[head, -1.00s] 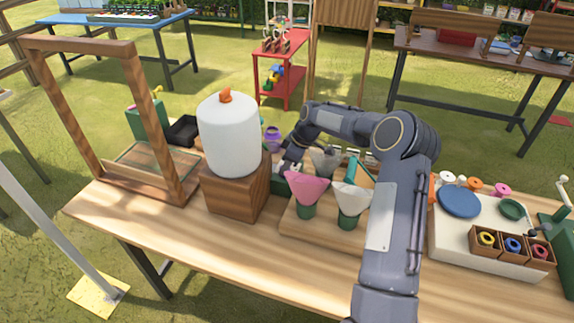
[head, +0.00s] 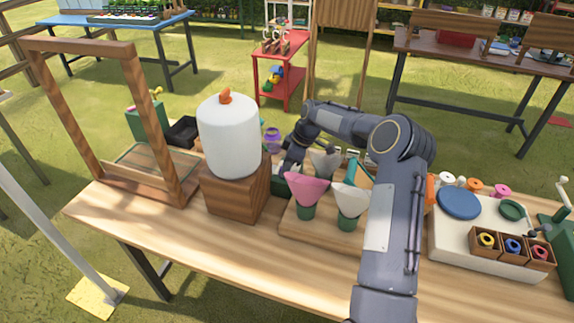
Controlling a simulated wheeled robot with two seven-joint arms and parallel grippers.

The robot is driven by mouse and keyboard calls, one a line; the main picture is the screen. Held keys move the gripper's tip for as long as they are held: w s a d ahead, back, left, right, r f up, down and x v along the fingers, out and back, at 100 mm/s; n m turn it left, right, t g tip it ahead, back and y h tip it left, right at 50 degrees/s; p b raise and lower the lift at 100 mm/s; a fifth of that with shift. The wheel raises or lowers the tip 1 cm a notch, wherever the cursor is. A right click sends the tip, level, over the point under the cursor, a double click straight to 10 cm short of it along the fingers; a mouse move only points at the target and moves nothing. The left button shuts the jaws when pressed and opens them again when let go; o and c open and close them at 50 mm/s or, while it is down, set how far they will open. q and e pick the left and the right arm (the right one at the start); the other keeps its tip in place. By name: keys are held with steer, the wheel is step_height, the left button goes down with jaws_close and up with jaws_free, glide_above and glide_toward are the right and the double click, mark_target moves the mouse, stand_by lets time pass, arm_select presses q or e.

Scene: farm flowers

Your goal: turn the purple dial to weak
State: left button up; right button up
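A small purple item (head: 272,137), which may be the purple dial, shows just right of the white tank at the back of the wooden table. Its markings are too small to read. My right arm reaches in from the lower right and bends over the table. My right gripper (head: 285,172) points down beside the wooden block, nearer than the purple item and behind the pink cone. Its fingertips are mostly hidden, so I cannot tell whether they are open or touching anything. My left gripper is not in view.
A white tank (head: 229,138) with an orange knob stands on a wooden block (head: 235,191). A pink cone (head: 306,187) and a white cone (head: 350,198) stand close to my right wrist. A wooden frame (head: 160,130) is at left. The table's front edge is clear.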

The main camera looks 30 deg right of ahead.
steer(key=b+v, duration=0.1)
steer(key=v, duration=0.6)
steer(key=shift+r, duration=0.4)
